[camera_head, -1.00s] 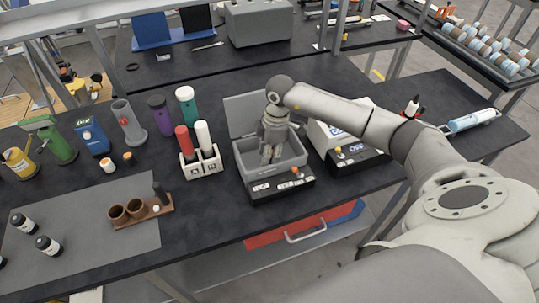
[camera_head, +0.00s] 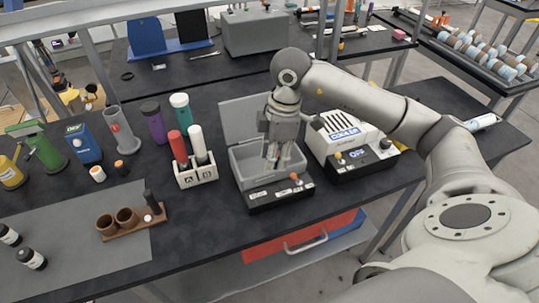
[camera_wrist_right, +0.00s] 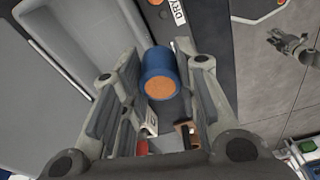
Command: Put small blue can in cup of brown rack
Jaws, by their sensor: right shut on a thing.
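The small blue can (camera_wrist_right: 160,68) with a copper-orange end sits between the fingers of my right gripper (camera_wrist_right: 158,95) in the right wrist view. In the head view my right gripper (camera_head: 277,163) points down over the open grey box, and I cannot make out the can there. The brown rack (camera_head: 137,233) lies on the grey mat at the left, well apart from the gripper. It has two round cups (camera_head: 114,220) and a dark post with a white knob at its right end. A grey gripper (camera_wrist_right: 290,45), seemingly my left, shows small at the right wrist view's edge; its jaws are unclear.
The grey box (camera_head: 243,172) has a raised lid behind it. A white cooler (camera_head: 350,140) stands to its right. A white holder (camera_head: 196,176) with red and white tubes stands between box and rack. Purple and green-capped bottles stand behind it.

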